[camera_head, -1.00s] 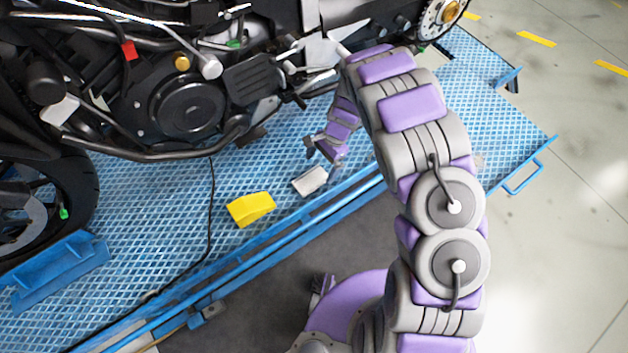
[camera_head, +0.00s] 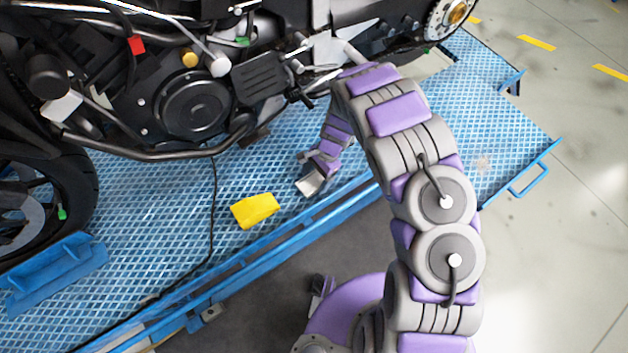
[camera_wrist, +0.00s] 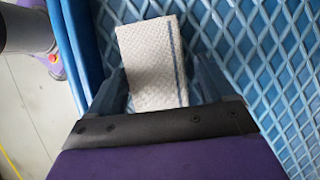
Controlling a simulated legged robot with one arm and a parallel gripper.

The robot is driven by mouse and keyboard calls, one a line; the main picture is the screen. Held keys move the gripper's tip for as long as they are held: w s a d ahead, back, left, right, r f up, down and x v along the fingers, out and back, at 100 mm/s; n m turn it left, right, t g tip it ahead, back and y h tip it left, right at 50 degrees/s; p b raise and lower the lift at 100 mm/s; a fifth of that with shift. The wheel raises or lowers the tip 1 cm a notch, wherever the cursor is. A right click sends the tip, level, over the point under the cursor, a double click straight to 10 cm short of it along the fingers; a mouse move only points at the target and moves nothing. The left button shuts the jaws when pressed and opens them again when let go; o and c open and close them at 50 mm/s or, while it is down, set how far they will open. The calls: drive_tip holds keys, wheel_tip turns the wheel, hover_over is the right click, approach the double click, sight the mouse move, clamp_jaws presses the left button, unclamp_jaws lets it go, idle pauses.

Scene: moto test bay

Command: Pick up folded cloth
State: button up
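The folded cloth (camera_wrist: 150,50) is white and textured, with a blue stripe near its right edge. It lies flat on the blue patterned platform in the wrist view, and shows small and pale in the head view (camera_head: 311,185). My gripper (camera_wrist: 161,84) is open, with one dark finger on each side of the cloth's near part. The gripper base hides the near end of the cloth. In the head view my gripper (camera_head: 310,172) is right at the cloth. I cannot tell whether the fingers touch it.
A yellow block (camera_head: 255,210) lies on the platform (camera_head: 150,215) left of the cloth. A black cable (camera_head: 213,200) runs further left. The motorcycle (camera_head: 190,105) stands behind and above. A raised blue rail (camera_head: 270,235) edges the platform's near side.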

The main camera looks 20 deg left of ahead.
sight(312, 183)
drive_tip(key=shift+s+f, duration=0.1)
drive_tip(key=shift+c, duration=0.7)
drive_tip(key=shift+d, duration=0.4)
drive_tip(key=c, duration=0.5)
drive_tip(key=shift+a+r, duration=0.1)
drive_tip(key=shift+r, duration=0.1)
drive_tip(key=shift+r, duration=0.25)
wheel_tip(312, 183, up, 3)
drive_tip(key=shift+r+p, duration=0.1)
drive_tip(key=shift+p, duration=0.55)
drive_tip(key=s+d, duration=0.3)
drive_tip(key=d, duration=0.1)
drive_tip(key=s+d+p, duration=0.1)
drive_tip(key=s+d, duration=0.2)
drive_tip(key=d, duration=0.1)
drive_tip(key=s+d+r, duration=0.1)
drive_tip(key=s+d, duration=0.2)
drive_tip(key=d, duration=0.2)
drive_tip(key=shift+s+p, duration=0.1)
drive_tip(key=shift+p, duration=0.25)
drive_tip(key=shift+c, duration=0.7)
